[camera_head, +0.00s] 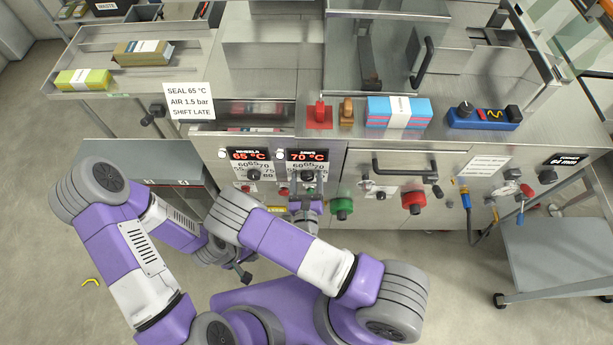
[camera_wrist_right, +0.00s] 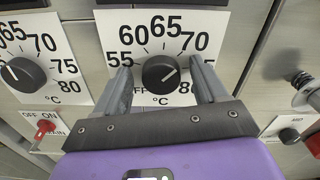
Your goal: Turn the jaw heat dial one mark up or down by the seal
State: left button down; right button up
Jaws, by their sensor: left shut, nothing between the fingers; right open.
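The jaw heat dial, a black knob (camera_wrist_right: 159,72) on a white scale plate, sits centred in the right wrist view. Its white pointer line slants up and right. In the head view its plate (camera_head: 308,167) is below a red display (camera_head: 307,156) reading 70 °C. My right gripper (camera_wrist_right: 163,68) is open, with one finger on each side of the knob; I cannot tell whether they touch it. In the head view the right gripper (camera_head: 305,195) is at the panel, partly hidden by my arm. My left gripper (camera_head: 243,274) is shut and empty, low and away from the panel.
A second dial (camera_wrist_right: 22,74) stands left of it, under a display (camera_head: 249,155) reading 65 °C. A sign (camera_head: 189,101) reads SEAL 65 °C. A red switch (camera_wrist_right: 45,128) and a green button (camera_head: 341,208) are close by. Open floor lies at the left.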

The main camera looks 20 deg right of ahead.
jog(key=shift+s, duration=0.1)
jog(key=shift+c, duration=0.9)
jog(key=c, duration=0.9)
jog(key=shift+n, duration=0.4)
jog(key=n+p, duration=0.1)
jog(key=n, duration=0.2)
jog(key=shift+n+p, duration=0.3)
jog(key=shift+p, duration=0.05)
jog(key=shift+n+p, duration=0.4)
jog(key=shift+n, duration=1.3)
